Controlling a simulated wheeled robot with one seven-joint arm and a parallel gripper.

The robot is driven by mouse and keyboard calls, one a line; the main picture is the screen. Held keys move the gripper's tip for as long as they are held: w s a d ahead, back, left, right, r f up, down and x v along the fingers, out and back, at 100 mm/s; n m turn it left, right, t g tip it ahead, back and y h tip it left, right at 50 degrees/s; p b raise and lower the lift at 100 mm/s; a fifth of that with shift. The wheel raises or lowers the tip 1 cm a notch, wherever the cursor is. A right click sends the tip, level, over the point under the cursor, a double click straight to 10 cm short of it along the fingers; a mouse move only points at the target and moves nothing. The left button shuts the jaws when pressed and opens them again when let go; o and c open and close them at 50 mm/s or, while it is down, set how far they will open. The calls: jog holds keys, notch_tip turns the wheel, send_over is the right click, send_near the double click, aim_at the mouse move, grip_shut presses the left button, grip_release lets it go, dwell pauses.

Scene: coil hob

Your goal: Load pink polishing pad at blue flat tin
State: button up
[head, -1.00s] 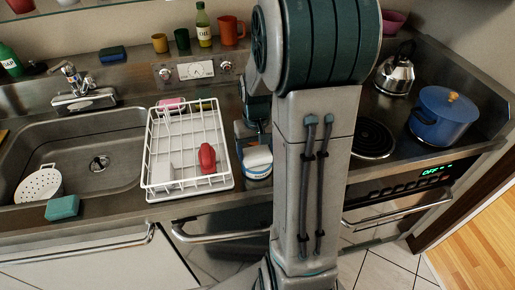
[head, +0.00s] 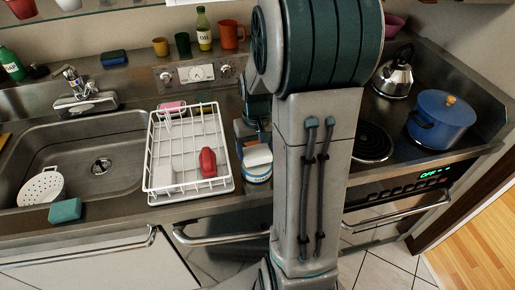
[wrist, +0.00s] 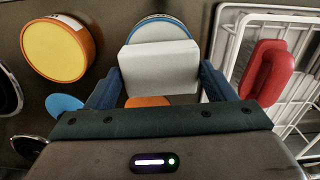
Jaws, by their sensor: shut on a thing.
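My gripper (wrist: 160,95) is shut on a pale grey-white block (wrist: 160,68), held between its two dark fingers. No pink shows on the held block. A pink pad-like thing (head: 171,106) lies at the back of the dish rack in the head view; whether it is inside or behind cannot be told. A flat blue disc (wrist: 65,105), perhaps the blue flat tin, lies left of my gripper in the wrist view, partly hidden by it. My arm hides that part of the counter in the head view. An orange patch (wrist: 147,101) shows below the block.
A blue-and-white round tub (head: 258,172) stands near the counter's front edge, right of the white dish rack (head: 190,187), which holds a red object (head: 207,162). A yellow-topped orange pot (wrist: 58,48) stands near my gripper. A blue pot (head: 440,122) is by the coil.

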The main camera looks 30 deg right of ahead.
aim_at(257, 151)
jog(key=shift+r+p, duration=1.45)
jog(key=shift+r, duration=0.9)
